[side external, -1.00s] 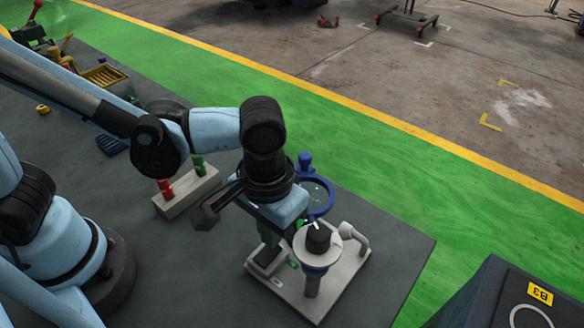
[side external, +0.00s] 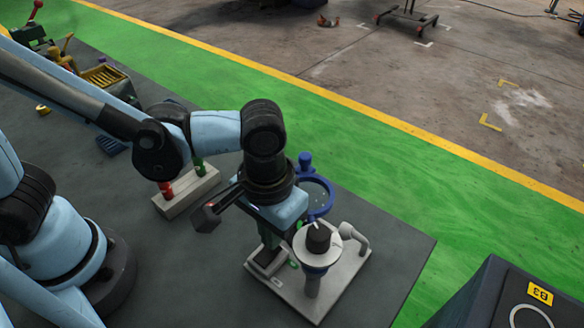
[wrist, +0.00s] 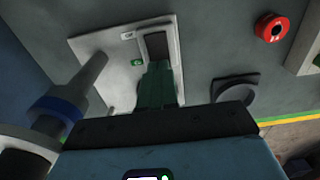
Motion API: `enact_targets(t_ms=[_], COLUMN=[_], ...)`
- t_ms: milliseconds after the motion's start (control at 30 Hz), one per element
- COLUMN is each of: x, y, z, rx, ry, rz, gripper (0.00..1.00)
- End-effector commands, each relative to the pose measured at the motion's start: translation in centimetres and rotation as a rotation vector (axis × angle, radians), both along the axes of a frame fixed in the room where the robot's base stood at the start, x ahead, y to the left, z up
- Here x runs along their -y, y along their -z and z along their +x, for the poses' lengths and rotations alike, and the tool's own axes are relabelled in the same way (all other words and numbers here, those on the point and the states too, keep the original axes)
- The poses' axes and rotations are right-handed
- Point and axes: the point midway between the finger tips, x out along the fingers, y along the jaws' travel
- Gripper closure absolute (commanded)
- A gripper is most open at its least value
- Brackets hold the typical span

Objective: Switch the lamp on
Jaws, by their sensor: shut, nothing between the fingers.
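A pale plate (side external: 338,283) lies on the bench and carries a dark rocker switch (wrist: 156,44), clearest in the wrist view. A small green round piece (wrist: 137,62) and a small light label (wrist: 128,36) sit beside the switch. My gripper (wrist: 158,68) has green fingers, closed together and empty. In the wrist view the fingertips overlap the near end of the switch; whether they touch it I cannot tell. In the side view my gripper (side external: 267,246) points down over the switch side of the plate. I cannot identify a lit lamp.
A post with a pale disc and black top (side external: 318,238) stands on the plate, close right of my gripper. A blue ring (side external: 321,198) is behind it. A block with red and green knobs (side external: 187,192) is to the left. The bench's right corner is clear.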

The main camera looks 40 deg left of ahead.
Motion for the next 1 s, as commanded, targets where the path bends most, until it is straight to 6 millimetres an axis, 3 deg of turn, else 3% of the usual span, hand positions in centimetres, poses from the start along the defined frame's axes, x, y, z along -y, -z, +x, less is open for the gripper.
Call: enact_targets(t_ms=[1000], x=[0.0], y=[1.4], z=[0.0], rx=[0.000], ry=[0.000], rz=[0.000], gripper=[1.00])
